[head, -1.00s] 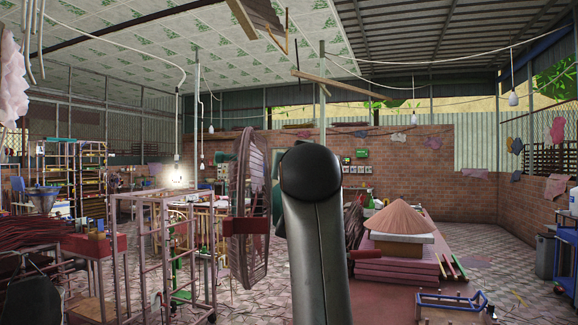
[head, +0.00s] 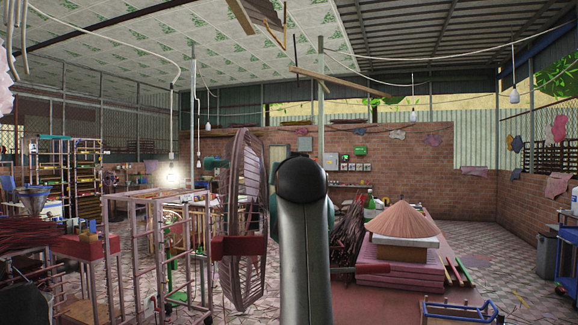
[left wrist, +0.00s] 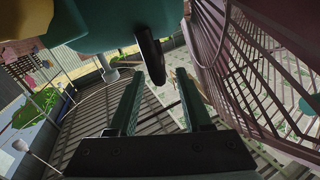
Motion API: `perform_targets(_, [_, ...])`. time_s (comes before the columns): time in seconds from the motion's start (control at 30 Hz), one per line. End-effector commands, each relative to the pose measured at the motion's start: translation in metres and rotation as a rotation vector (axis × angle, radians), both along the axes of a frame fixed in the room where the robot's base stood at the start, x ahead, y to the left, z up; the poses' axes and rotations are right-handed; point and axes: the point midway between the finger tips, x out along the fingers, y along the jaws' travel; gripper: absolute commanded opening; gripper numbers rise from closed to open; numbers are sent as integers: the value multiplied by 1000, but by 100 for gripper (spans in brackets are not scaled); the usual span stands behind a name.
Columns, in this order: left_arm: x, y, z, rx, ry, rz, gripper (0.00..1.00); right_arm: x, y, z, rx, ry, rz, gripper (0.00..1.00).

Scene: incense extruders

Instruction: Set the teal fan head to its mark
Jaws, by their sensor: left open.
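The fan's dark red wire cage (head: 250,220) stands nearly edge-on left of centre in the head view. Its teal head (head: 273,215) is mostly hidden behind a dark grey arm link. In the left wrist view the teal head (left wrist: 115,25) fills the top, with a black lever-like part (left wrist: 151,55) hanging from it, and the cage (left wrist: 240,70) is at the right. My left gripper (left wrist: 160,73) is open, its fingertips on either side of the black part's lower end; I cannot tell whether they touch it. No mark can be made out. My right gripper is not seen.
A red block (head: 238,248) shows in front of the cage. A metal rack frame (head: 135,260) stands left of the fan. A conical hat (head: 402,218) sits on a pink stack (head: 400,268) at the right, with a blue-framed tool (head: 458,308) in front.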

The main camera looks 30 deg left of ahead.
Motion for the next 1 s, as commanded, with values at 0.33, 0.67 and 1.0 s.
perform_targets(0.33, [45, 33, 2, -1, 1, -1, 50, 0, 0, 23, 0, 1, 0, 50])
perform_targets(0.67, [51, 38, 0, 0, -1, -1, 50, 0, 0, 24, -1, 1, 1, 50])
perform_targets(1.0, [51, 38, 0, 0, -1, -1, 22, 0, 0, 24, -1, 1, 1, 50])
